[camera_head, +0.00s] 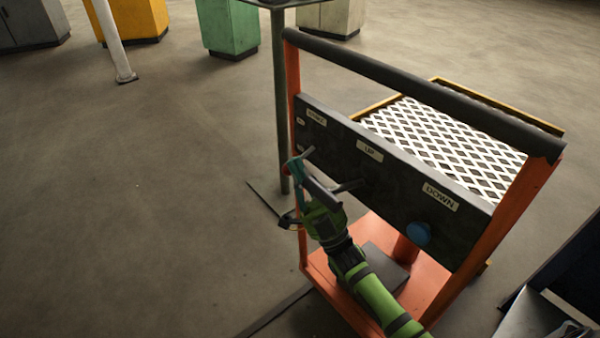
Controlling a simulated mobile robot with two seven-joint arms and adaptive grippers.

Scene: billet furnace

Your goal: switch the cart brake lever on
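The cart (520,205) has an orange frame, a dark handle bar and a black panel (385,190). A small label (316,117) at the panel's left end is too blurred to read surely. A small dark piece (306,153) juts out below it. A dark bar (322,194) shows at my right gripper; I cannot tell whether it is the brake lever or a gripper part. My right gripper (291,192) is at the panel's left end, its fingers spread apart. Contact with the lever cannot be made out. My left gripper is out of view.
The panel also carries labels UP (370,151) and DOWN (440,196), with a blue knob (418,234) below DOWN. A white mesh platform (450,135) lies behind. A thin post (280,110) stands beside the cart. The floor at left is clear; cabinets stand at the back.

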